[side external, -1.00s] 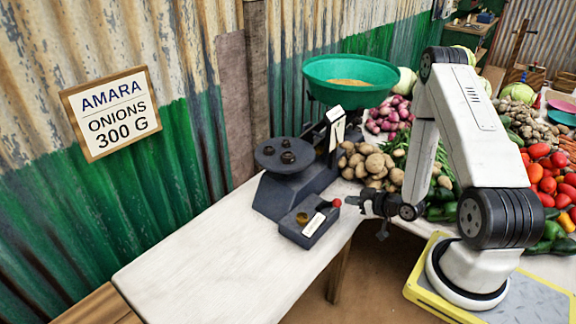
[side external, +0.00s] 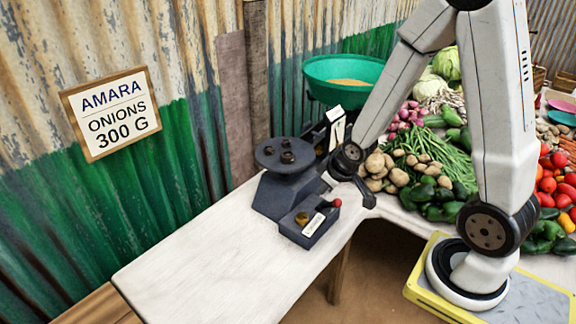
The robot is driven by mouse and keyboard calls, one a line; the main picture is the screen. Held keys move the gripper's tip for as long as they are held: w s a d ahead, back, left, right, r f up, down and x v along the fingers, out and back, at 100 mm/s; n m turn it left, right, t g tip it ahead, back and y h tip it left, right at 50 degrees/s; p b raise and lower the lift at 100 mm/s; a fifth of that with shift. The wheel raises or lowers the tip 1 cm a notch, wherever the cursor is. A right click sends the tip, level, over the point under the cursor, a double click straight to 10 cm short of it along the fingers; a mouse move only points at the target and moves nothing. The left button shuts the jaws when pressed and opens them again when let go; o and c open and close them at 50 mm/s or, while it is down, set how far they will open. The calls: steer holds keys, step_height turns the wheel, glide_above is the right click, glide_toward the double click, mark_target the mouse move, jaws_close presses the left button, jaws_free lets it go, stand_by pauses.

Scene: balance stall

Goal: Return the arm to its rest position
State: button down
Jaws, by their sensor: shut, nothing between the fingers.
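My arm rises from its base on a yellow-edged plate (side external: 425,290) at the right, bends high at the top of the picture and comes down to the bench. My gripper (side external: 368,200) is at the low end of the arm, just right of the scale and in front of the potatoes. It is small and dark here, shut and empty. The scale (side external: 275,195) has a dark round plate with several small weights (side external: 287,157) on it. Its green pan (side external: 350,72) holds a little tan stuff. The arm hides part of the scale's right side.
A dark weight box (side external: 310,228) with a brass piece and a red knob stands left of my gripper. Potatoes (side external: 375,165), green peppers (side external: 435,205), beans and tomatoes fill the right. The bench's front left (side external: 200,265) is clear. A sign (side external: 112,112) reads "Amara onions 300 g".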

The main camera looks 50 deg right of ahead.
steer(key=s+a+r+g+y, duration=0.1)
steer(key=s+a+r+g, duration=0.1)
steer(key=s+a+r, duration=0.3)
steer(key=s+a, duration=0.1)
steer(key=a, duration=0.2)
steer(key=shift+a+g, duration=0.2)
steer(key=shift+g, duration=0.2)
stand_by(0.6)
